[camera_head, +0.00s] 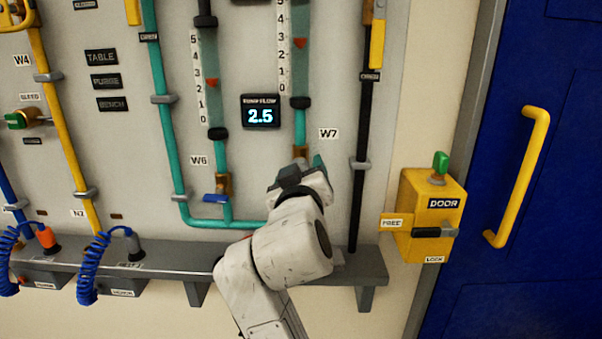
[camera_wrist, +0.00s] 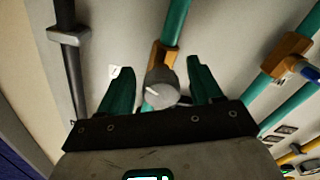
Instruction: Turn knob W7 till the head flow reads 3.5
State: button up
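Knob W7 (camera_wrist: 161,95) is a round grey knob with a white pointer mark, on a brass valve body (camera_wrist: 160,62) in a green pipe. In the wrist view it sits between the two green fingers of my gripper (camera_wrist: 160,80). Gaps show on both sides, so the gripper is open around it. In the head view my gripper (camera_head: 301,175) hides the knob, below and left of the W7 label (camera_head: 328,133). A red float (camera_head: 300,43) shows in the tube above W7.
Valve W6 with a blue handle (camera_head: 214,198) is to the left, under its own flow tube (camera_head: 211,85). A black pipe (camera_head: 364,150) runs just right of W7. A grey shelf (camera_head: 150,255) runs below. A yellow door box (camera_head: 430,215) and blue door (camera_head: 560,150) are at right.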

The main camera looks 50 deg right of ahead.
jog(key=shift+a+r, duration=0.1)
jog(key=shift+s+a, duration=0.15)
jog(key=shift+a, duration=0.1)
jog(key=v, duration=1)
jog(key=shift+b, duration=0.3)
